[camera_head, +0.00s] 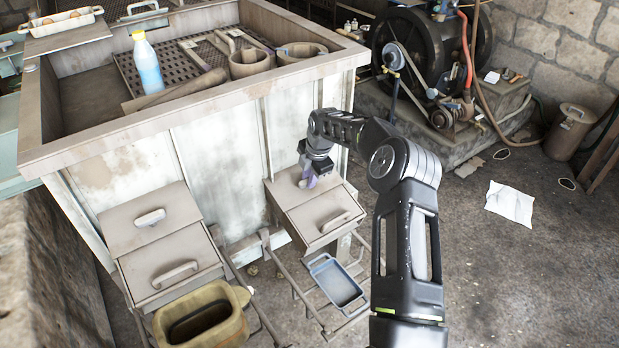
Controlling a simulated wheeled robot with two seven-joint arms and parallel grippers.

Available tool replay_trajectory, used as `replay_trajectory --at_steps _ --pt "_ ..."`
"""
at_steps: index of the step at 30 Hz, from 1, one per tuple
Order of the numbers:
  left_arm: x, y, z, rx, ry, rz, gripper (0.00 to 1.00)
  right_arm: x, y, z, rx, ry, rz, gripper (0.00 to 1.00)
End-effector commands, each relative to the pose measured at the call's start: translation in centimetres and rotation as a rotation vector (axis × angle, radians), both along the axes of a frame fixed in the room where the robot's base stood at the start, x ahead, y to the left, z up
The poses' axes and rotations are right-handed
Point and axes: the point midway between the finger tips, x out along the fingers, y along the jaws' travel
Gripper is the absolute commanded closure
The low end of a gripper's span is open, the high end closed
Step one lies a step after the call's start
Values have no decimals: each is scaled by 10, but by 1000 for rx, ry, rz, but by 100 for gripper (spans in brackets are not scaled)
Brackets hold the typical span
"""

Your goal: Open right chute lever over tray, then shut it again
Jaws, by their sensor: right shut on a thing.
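The right chute (300,222) is a tan box on the front of the large pale hopper (215,150). Its front face carries a pale handle (336,222). My right gripper (309,181) points down at the chute's top panel, shut on the lever there; fingers and wrist hide most of the lever, and I cannot tell how far it is turned. A blue tray (338,281) sits below the chute on a metal rack and looks empty. My left gripper is out of view.
The left chute (155,240) has two pale handles, with a yellowish bucket (203,318) below. A blue-white bottle (147,65) and cups stand in the hopper's top. An engine with a flywheel (430,55) stands behind right. The floor at right is mostly clear, with a white sheet (510,204).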

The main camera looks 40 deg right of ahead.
Motion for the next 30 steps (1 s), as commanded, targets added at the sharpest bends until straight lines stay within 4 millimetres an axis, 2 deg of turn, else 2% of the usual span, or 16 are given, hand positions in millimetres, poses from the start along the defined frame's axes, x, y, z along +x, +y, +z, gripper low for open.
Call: replay_trajectory --at_steps 8,14,30 --pt "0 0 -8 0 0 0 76 0 0 -2 18 0 -64 100" --pt "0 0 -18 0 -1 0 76 1 0 -2 50 -1 -176 100" --pt "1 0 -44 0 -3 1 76 2 -1 -1 185 -4 -648 100"
